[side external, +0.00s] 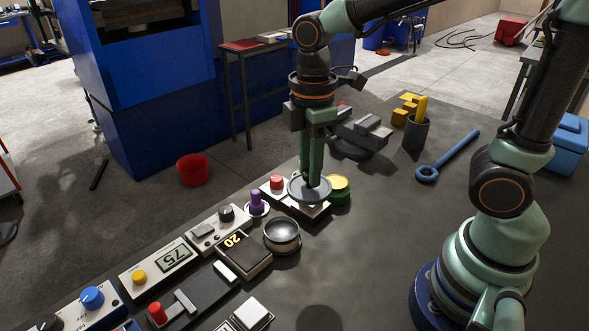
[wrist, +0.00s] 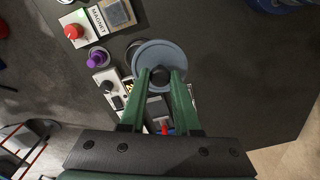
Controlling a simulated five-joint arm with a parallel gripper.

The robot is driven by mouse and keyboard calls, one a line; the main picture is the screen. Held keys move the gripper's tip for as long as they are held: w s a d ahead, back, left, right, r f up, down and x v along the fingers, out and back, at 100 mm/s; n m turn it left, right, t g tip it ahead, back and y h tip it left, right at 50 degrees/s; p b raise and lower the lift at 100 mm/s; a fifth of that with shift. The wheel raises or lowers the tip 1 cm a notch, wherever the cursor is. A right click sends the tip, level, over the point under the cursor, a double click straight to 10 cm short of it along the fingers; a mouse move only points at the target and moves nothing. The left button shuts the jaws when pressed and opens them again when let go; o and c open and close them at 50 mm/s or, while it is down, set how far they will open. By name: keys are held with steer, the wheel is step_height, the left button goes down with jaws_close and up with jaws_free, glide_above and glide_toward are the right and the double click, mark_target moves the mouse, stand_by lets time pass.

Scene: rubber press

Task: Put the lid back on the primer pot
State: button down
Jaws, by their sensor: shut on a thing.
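The lid is a round grey disc (side external: 300,194) with a dark knob. My gripper (side external: 314,180) is shut on this knob and holds the lid above the bench. In the wrist view the lid (wrist: 158,52) spreads out beyond the green fingers of my gripper (wrist: 160,78). In the wrist view, a dark round edge beside the lid (wrist: 133,47) may be the pot, mostly hidden by the lid.
A purple-knobbed piece (side external: 257,202) and a counter box (side external: 244,255) stand close to the pot. A red-buttoned magnet box (side external: 277,183) and a green-yellow round piece (side external: 340,187) are by the lid. Bench right of the pot (side external: 355,250) is clear.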

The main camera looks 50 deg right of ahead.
steer(key=shift+w+a+f, duration=0.3)
steer(key=shift+w+f, duration=0.65)
steer(key=shift+f, duration=1.1)
steer(key=shift+w+a+f, duration=0.25)
steer(key=shift+w+f, duration=0.75)
steer(key=shift+f, duration=1.1)
steer(key=shift+w+a+f, duration=0.3)
steer(key=shift+w+f, duration=0.65)
steer(key=shift+f, duration=1.1)
steer(key=shift+f, duration=0.2)
steer(key=c, duration=0.6)
jaws_free()
steer(key=shift+o, duration=0.5)
steer(key=o, duration=0.4)
